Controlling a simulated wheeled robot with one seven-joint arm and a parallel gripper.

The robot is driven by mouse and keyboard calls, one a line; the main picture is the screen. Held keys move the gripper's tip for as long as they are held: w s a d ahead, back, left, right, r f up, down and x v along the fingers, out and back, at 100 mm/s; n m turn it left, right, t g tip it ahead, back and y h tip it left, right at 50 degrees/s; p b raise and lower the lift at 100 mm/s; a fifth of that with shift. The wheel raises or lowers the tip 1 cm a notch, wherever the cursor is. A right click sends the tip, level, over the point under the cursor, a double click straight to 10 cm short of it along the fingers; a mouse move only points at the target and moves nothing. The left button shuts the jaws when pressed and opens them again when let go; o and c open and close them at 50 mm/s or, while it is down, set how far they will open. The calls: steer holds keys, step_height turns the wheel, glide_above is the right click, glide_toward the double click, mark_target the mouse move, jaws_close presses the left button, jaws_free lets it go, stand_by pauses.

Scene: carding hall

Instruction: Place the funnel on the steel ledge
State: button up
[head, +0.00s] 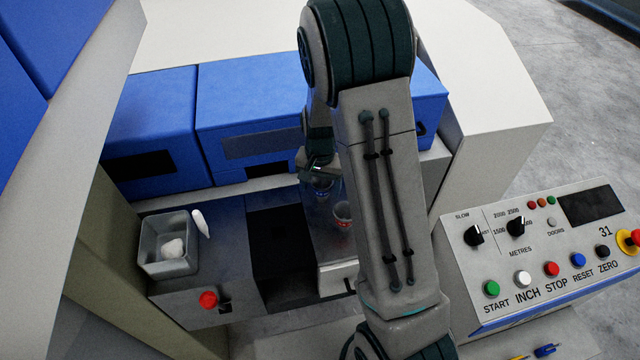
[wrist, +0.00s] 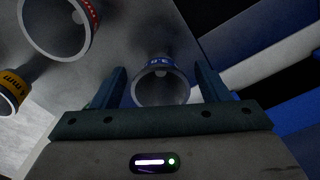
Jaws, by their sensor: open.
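A funnel with a blue band (wrist: 160,88) is between the two fingers of my gripper (wrist: 164,76) in the wrist view, with a gap visible on each side. My gripper is open; in the head view (head: 318,172) it is just above the same funnel (head: 321,190). A red-banded funnel (wrist: 55,28) stands beside it, also in the head view (head: 342,213). A yellow-banded funnel (wrist: 12,92) shows at the wrist view's left edge; in the head view my arm may hide it. The funnels stand on a grey steel surface (head: 328,245). A grey steel ledge (head: 222,240) lies left of a dark opening.
A grey bin (head: 146,250) with white fibre stands on the left ledge, a white piece (head: 201,223) beside it. A red knob (head: 208,299) is on the front face. Blue covers (head: 250,100) rise behind. A control panel (head: 560,250) is at right.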

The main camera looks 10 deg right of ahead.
steer(key=shift+r, duration=0.1)
step_height(320, 180, up, 12)
steer(key=s+r+n+t, duration=0.1)
steer(key=s+r+n, duration=0.2)
steer(key=s, duration=0.7)
steer(key=s+d+r+n+t, duration=0.1)
steer(key=s+r, duration=0.4)
steer(key=s, duration=0.6)
steer(key=shift+n+t+b, duration=0.45)
steer(key=shift+n+t, duration=0.35)
steer(key=shift+n, duration=0.2)
